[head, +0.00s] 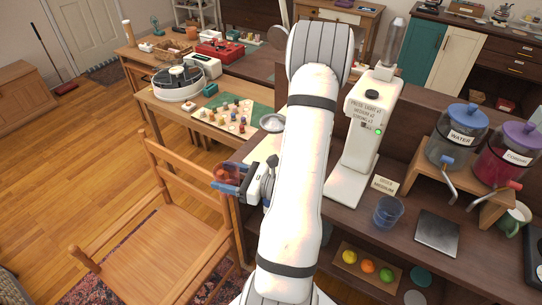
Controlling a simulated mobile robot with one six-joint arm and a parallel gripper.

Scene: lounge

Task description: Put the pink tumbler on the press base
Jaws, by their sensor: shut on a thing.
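My gripper (226,180), with blue fingers, is left of my arm, over the gap between the wooden chair and the dark counter. It is shut on the pink tumbler (229,172), which looks reddish and see-through and is partly covered by the fingers. The press is a tall white machine with printed text and a green light, right of my arm on the counter. Its flat white press base (346,190) has nothing standing on the part that shows; my arm may hide its left edge. The tumbler is well left of the base.
A blue tumbler (388,212) and a dark square plate (437,233) are right of the press. A small sign (385,184) stands close to the base. A wooden stand (464,185) holds two jars with taps. A wooden chair (160,215) is below left of my gripper.

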